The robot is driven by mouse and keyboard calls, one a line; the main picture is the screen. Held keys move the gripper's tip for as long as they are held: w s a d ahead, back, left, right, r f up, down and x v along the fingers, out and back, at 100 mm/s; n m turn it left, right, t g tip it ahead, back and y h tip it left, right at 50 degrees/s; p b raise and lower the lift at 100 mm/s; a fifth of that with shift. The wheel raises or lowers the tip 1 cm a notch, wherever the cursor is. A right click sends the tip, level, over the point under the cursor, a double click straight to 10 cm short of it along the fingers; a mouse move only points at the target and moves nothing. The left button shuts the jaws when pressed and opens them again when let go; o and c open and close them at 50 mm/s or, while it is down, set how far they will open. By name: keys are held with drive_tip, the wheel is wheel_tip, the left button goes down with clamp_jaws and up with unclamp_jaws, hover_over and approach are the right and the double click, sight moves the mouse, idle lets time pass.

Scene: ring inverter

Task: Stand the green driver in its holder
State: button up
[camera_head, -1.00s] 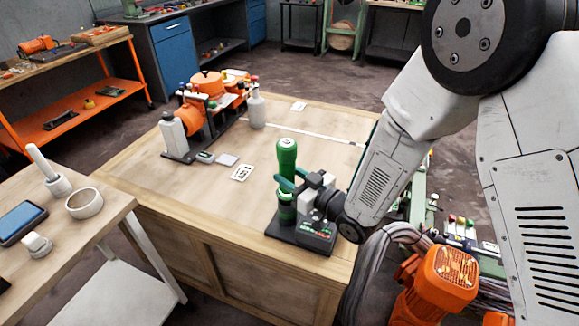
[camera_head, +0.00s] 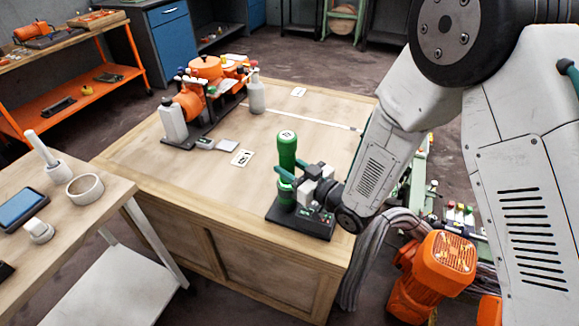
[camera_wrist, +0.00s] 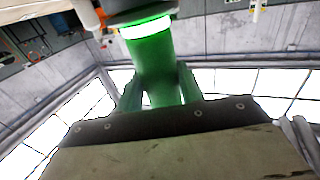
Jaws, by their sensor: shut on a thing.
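The green driver (camera_head: 287,150) stands upright over the black holder base (camera_head: 300,226) near the front right of the wooden table. My gripper (camera_head: 287,178) is shut on it from the right, around its middle. In the wrist view the green driver (camera_wrist: 152,60) rises between my two green fingers (camera_wrist: 158,92). A shorter green part (camera_head: 285,193) shows below the fingers, on the base. I cannot tell whether the driver's lower end is seated in it, since my gripper covers part of that spot.
An orange machine (camera_head: 206,70) with white bottles stands at the back of the table (camera_head: 190,195). A printed card (camera_head: 242,158) lies left of the holder. An orange motor (camera_head: 440,262) sits at lower right.

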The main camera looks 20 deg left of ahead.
drive_tip(key=o, duration=1.2)
drive_tip(key=shift+f, duration=0.15)
